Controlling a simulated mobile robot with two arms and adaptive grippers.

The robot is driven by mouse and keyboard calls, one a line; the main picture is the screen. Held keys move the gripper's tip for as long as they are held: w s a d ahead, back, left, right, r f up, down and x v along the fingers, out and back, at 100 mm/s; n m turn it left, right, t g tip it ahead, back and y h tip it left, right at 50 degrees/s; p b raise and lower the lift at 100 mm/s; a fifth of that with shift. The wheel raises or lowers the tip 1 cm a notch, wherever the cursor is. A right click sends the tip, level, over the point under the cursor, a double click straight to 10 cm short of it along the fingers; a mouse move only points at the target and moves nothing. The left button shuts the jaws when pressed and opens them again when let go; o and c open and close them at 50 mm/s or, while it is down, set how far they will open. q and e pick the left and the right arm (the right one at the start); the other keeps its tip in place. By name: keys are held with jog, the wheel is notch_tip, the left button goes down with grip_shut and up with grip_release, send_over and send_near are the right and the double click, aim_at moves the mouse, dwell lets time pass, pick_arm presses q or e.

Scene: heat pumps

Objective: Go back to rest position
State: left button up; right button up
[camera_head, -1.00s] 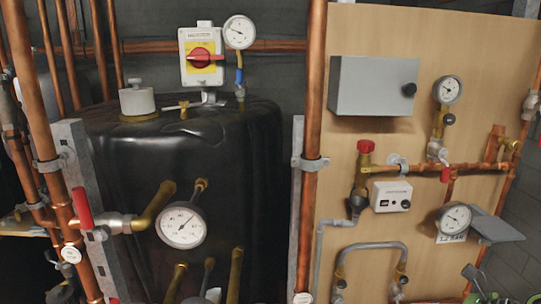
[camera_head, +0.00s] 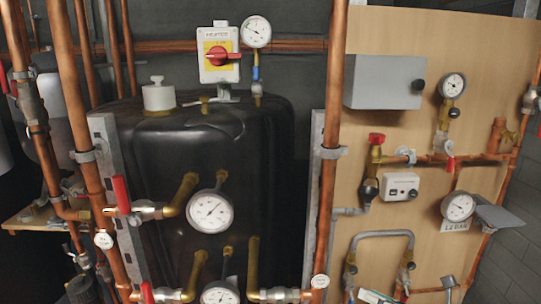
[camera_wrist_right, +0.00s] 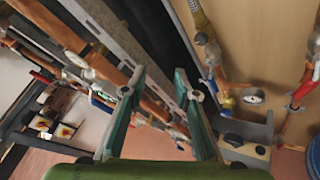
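My right gripper (camera_wrist_right: 160,78) shows in the right wrist view, with two teal fingers apart and nothing visible between their tips. Copper pipes and a grey metal strut lie beyond the fingers. I cannot make out the right gripper in the head view. My left gripper is in neither current view. In the head view, the black tank (camera_head: 265,165) stands left of the wooden panel (camera_head: 425,45).
The red rotary switch (camera_head: 217,57) is above the tank. Vertical copper pipes (camera_head: 331,180), a red-handled valve (camera_head: 121,195), gauges (camera_head: 210,211) and a grey box (camera_head: 384,81) are close by. The wrist view shows pinkish floor (camera_wrist_right: 145,148).

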jog(key=s+a+f+m+g+h, duration=0.1)
jog(key=s+f+m+g+h, duration=0.2)
jog(key=s+f+m, duration=0.55)
jog(key=s+a+f+m+g+h, duration=0.2)
jog(key=s+f+m+h, duration=0.1)
jog(key=s+m, duration=0.95)
jog(key=s+a+f+m+g+h, duration=0.1)
jog(key=s+f+m+g+h, duration=0.3)
jog(key=s+m, duration=0.7)
notch_tip(320, 180, down, 38)
jog(key=s+m+b, duration=0.2)
jog(key=b, duration=0.6)
pick_arm(q)
notch_tip(320, 180, down, 13)
jog(key=s+a+b, duration=0.1)
jog(key=b, duration=0.4)
jog(key=shift+s+f, duration=0.2)
jog(key=shift+s, duration=0.05)
pick_arm(e)
jog(key=s+d+f+g, duration=0.1)
jog(key=s+d+f, duration=0.1)
jog(key=s+f, duration=1.3)
notch_tip(320, 180, down, 4)
jog(key=shift+s+d+f+g, duration=0.1)
jog(key=shift+s+d+g, duration=0.1)
jog(key=shift+s+g, duration=0.15)
